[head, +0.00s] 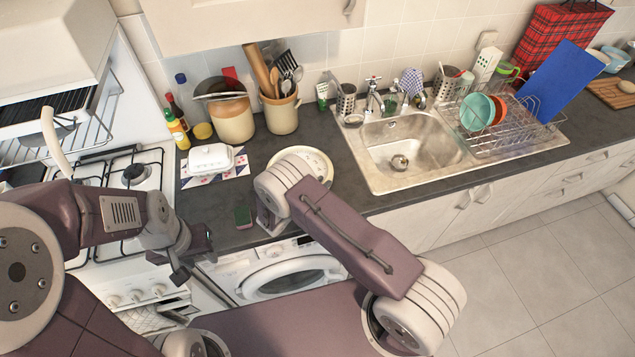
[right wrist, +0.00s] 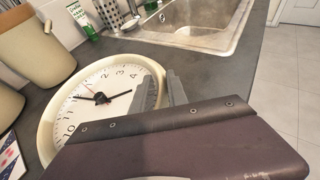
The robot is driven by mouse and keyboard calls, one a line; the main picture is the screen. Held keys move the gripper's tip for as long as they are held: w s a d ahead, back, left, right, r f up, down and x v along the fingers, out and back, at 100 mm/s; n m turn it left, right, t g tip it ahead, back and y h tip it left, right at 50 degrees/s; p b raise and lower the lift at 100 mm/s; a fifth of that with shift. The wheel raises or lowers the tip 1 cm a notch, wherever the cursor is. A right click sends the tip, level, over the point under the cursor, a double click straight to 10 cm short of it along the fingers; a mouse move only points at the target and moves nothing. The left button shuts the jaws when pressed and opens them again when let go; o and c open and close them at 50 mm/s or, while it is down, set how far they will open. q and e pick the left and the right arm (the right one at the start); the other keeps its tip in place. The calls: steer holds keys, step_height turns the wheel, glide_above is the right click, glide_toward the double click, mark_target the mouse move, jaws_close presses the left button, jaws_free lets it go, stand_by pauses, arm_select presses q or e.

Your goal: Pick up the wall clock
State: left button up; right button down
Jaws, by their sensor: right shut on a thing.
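The wall clock (head: 312,158) is round, with a cream rim and a white face, and is over the dark counter below the utensil pot. In the right wrist view the clock (right wrist: 90,100) shows its numerals and dark hands. My right gripper (right wrist: 163,90) is shut on the clock's rim, at the side nearest the wrist. In the head view my own right arm hides that grip and part of the clock. I cannot tell whether the clock touches the counter. My left gripper (head: 195,255) is open and empty in front of the counter, near the stove.
Behind stand a utensil pot (head: 281,112) and a crock (head: 233,120). The sink (head: 420,150) is to the right. The washer (head: 285,275) is below.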

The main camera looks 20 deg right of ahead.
steer(key=shift+r, duration=0.45)
step_height(320, 180, up, 3)
steer(key=shift+f+b, duration=0.2)
steer(key=shift+b, duration=0.25)
steer(key=s+d+r+b, duration=0.1)
steer(key=d+r+b, duration=0.1)
steer(key=d+r, duration=0.5)
steer(key=shift+s+d+b, duration=0.25)
steer(key=shift+d+b, duration=0.15)
steer(key=shift+d, duration=1.9)
